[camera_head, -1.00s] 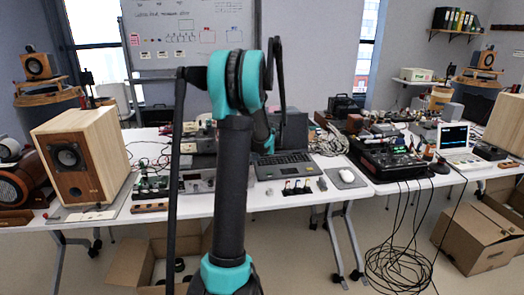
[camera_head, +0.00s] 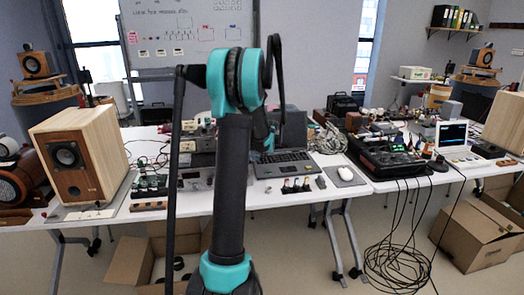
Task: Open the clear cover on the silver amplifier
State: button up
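A silver unit with knobs on its front, which looks like the amplifier (camera_head: 194,179), sits on the white table left of centre. My arm stands in front of it and hides part of it. I cannot make out a clear cover at this size. My gripper (camera_head: 269,141) is partly hidden behind my arm's elbow, in front of the laptop's screen. It appears small and dark with teal parts, and its finger opening does not show. In the picture it is up and to the right of the silver unit.
A wooden speaker (camera_head: 81,158) stands on the table at left. A laptop (camera_head: 283,163), a mouse (camera_head: 345,174) and a black mixer (camera_head: 388,163) are to the right. Cables (camera_head: 397,265) hang to the floor. Cardboard boxes (camera_head: 473,235) stand on the floor.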

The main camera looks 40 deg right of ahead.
jog(key=v, duration=1.2)
jog(key=shift+d, duration=0.1)
jog(key=shift+c, duration=0.6)
